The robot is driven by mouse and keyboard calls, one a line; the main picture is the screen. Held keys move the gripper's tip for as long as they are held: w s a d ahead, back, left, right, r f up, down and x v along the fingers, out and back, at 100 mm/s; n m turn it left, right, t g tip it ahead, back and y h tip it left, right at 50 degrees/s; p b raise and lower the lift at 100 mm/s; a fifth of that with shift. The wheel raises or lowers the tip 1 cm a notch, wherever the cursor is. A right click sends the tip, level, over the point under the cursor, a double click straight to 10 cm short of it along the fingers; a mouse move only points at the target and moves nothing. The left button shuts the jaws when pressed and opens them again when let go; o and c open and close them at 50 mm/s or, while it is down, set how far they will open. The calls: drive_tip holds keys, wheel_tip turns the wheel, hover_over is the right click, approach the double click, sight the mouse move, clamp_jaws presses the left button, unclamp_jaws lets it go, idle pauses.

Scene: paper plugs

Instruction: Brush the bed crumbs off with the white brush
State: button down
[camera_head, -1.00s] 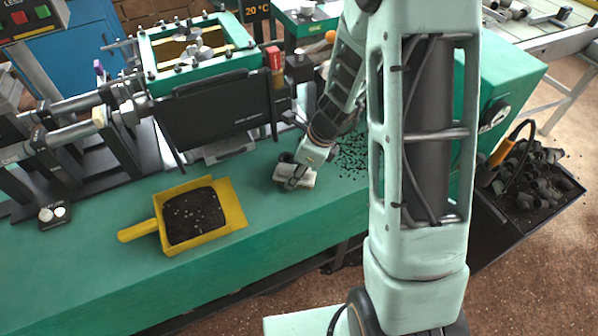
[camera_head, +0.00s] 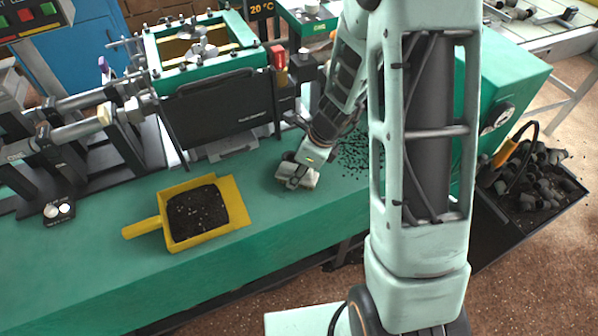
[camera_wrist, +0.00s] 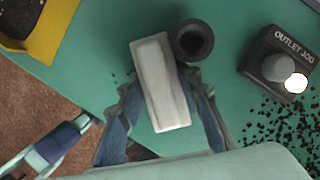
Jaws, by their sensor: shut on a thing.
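My gripper (camera_head: 296,178) is shut on the white brush (camera_wrist: 160,84), a pale block held between the two fingers in the wrist view. In the head view the brush (camera_head: 308,180) shows low over the green bed (camera_head: 262,214); I cannot tell whether it touches. Dark crumbs (camera_wrist: 281,128) lie scattered at the right in the wrist view, and crumbs also show behind my arm in the head view (camera_head: 353,155). A yellow dustpan (camera_head: 238,203) with dark crumbs inside lies on the bed to the left of the gripper.
A dark round plug (camera_wrist: 192,41) stands close beside the brush. A black "OUTLET JOG" button box (camera_wrist: 262,72) sits right of it. The machine with a black panel (camera_head: 217,112) stands behind. A black bin of plugs (camera_head: 532,185) is at the right. The bed between dustpan and brush is mostly clear.

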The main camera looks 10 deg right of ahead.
drive_tip(key=shift+w+a+r+n+y+p, duration=0.2)
drive_tip(key=shift+w+r+n, duration=0.1)
drive_tip(key=shift+w+r, duration=0.1)
drive_tip(key=shift+w+a+r+n+y+p, duration=0.2)
drive_tip(key=shift+w+r+n, duration=0.1)
drive_tip(key=shift+w+r, duration=0.1)
drive_tip(key=shift+w+d+r, duration=0.1)
drive_tip(key=shift+w+d, duration=0.1)
drive_tip(key=shift+d, duration=0.5)
drive_tip(key=shift+w+d+f, duration=0.1)
drive_tip(key=shift+w+d, duration=0.1)
drive_tip(key=shift+d, duration=0.55)
drive_tip(key=shift+w+d+r, duration=0.1)
drive_tip(key=shift+w+d, duration=0.1)
drive_tip(key=shift+d, duration=0.5)
drive_tip(key=c, duration=2.7)
unclamp_jaws()
drive_tip(key=shift+d, duration=0.45)
drive_tip(key=shift+c, duration=0.2)
drive_tip(key=shift+o, duration=0.2)
wheel_tip(320, 180, up, 4)
drive_tip(key=p, duration=0.4)
drive_tip(key=shift+r, duration=0.25)
drive_tip(key=shift+w+r+p, duration=0.15)
drive_tip(key=shift+r+p, duration=0.4)
drive_tip(key=shift+p, duration=0.2)
clamp_jaws()
drive_tip(key=shift+s+a+f, duration=0.1)
drive_tip(key=shift+s+a, duration=0.05)
drive_tip(key=shift+s, duration=0.1)
